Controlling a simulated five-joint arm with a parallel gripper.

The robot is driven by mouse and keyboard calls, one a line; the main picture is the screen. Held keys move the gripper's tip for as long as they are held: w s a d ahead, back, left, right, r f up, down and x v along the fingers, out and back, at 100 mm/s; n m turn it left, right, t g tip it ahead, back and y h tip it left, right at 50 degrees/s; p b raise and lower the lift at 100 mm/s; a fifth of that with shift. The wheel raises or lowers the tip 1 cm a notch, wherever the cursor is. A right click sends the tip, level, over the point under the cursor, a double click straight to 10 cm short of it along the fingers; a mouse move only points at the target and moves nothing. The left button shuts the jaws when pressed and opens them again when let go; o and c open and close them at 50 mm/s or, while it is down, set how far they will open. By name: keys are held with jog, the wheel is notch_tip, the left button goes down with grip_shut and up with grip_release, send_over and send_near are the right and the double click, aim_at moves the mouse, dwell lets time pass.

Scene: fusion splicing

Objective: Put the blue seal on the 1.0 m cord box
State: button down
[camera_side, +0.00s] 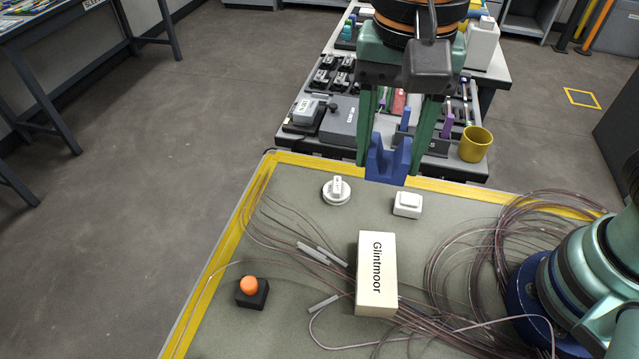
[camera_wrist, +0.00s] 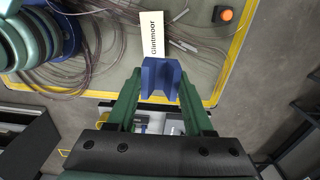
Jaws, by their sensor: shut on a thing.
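My gripper (camera_side: 388,160) is shut on a blue notched block (camera_side: 388,168), holding it upright above the far edge of the mat. The block also shows between the green fingers in the wrist view (camera_wrist: 160,77). It is the only blue piece in my grip; I cannot tell whether it is the seal. A cream box marked "Glintmoor" (camera_side: 376,285) lies on the mat, nearer the side camera than my gripper, and shows beyond the block in the wrist view (camera_wrist: 152,35). No 1.0 m marking is readable on it.
Loose brown cords (camera_side: 470,260) spread around the cream box. A white round knob (camera_side: 337,190), a small white block (camera_side: 408,204) and an orange button on a black base (camera_side: 252,293) stand on the grey mat. A bench with tools and a yellow mug (camera_side: 475,144) lies beyond.

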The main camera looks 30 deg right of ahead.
aim_at(377, 266)
jog(key=shift+s+d, duration=0.5)
jog(key=shift+s, duration=0.25)
notch_tip(377, 266, down, 20)
jog(key=shift+s+f, duration=0.1)
jog(key=shift+f, duration=0.1)
jog(key=shift+c, duration=1.4)
grip_release()
